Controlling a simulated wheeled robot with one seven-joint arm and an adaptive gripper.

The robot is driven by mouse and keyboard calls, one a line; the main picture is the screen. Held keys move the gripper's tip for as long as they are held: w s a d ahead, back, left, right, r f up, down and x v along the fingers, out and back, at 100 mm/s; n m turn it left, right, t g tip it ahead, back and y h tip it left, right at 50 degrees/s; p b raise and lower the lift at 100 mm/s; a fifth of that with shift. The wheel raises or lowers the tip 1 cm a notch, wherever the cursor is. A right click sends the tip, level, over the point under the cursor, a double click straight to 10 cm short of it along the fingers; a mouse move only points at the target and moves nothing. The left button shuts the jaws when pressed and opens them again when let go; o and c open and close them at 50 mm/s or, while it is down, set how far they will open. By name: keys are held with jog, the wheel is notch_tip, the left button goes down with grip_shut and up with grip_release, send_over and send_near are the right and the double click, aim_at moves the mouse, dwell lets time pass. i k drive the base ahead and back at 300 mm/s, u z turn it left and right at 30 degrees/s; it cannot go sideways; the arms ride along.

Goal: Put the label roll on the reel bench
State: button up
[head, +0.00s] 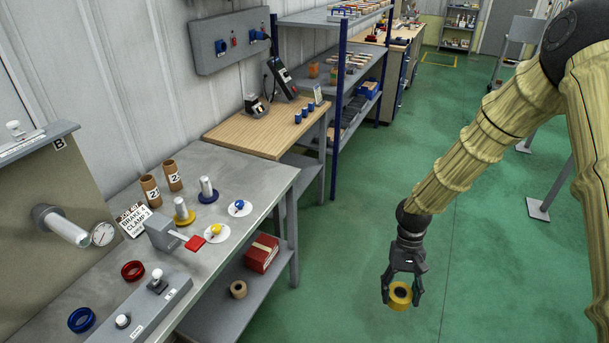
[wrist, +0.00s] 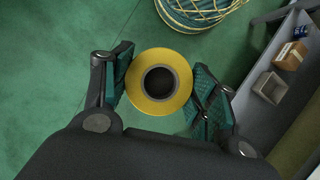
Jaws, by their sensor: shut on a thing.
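My gripper (head: 402,288) is shut on a yellow roll with a dark hollow core (head: 400,299), which I take for the label roll. It hangs over the green floor, to the right of the benches and apart from them. In the wrist view the yellow roll (wrist: 141,92) sits between the two finger pads of my gripper (wrist: 160,95), its round face to the camera. The grey metal bench (head: 262,172) at the left bears reels, posts and rings, and looks like the reel bench. No sign naming it is readable.
On the grey bench stand cardboard tubes (head: 151,190), a grey clamp with a red tip (head: 165,232), a red ring (head: 133,271) and a blue ring (head: 81,320). A red box (head: 262,254) and a tan roll (head: 238,289) lie on its lower shelf. A wooden-topped bench (head: 235,135) adjoins.

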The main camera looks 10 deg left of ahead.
aim_at(252, 176)
jog(key=z, duration=1.1)
jog(key=i, duration=1.55)
jog(key=u, duration=3.25)
